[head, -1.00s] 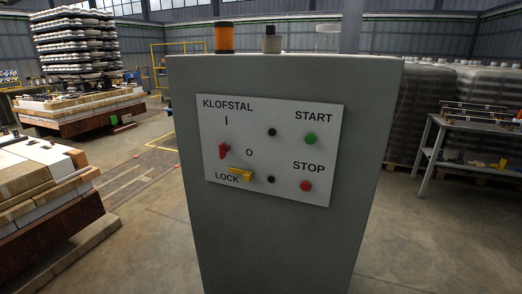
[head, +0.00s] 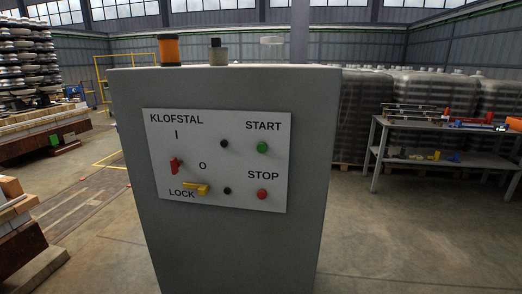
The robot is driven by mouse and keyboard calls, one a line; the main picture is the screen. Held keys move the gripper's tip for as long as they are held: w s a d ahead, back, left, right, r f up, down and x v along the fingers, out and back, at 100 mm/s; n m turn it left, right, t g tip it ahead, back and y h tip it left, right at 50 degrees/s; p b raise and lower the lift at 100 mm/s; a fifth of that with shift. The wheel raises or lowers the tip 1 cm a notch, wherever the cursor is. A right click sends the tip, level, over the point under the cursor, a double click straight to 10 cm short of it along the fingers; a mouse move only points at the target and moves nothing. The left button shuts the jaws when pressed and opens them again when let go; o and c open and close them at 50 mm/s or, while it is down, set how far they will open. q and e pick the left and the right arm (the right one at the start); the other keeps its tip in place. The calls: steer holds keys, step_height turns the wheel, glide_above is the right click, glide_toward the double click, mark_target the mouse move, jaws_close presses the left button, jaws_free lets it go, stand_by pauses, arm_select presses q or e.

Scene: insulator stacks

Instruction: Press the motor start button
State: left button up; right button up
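A grey control cabinet (head: 230,250) stands upright in the middle of the head view. Its white panel (head: 215,137) carries the green START button (head: 262,147) at the upper right. The red STOP button (head: 262,194) is below it. A red switch (head: 176,166) is at the left, between the "I" and "LOCK" labels, and a yellow lever (head: 196,188) is beside LOCK. Neither of my grippers is in view, and nothing covers the panel.
An orange lamp (head: 169,50) and a grey-black fitting (head: 218,52) top the cabinet. A metal table (head: 450,125) with tools stands at the right, before wrapped pallets (head: 430,88). Insulator stacks (head: 28,62) are at the left. Open concrete floor (head: 385,240) lies at the right.

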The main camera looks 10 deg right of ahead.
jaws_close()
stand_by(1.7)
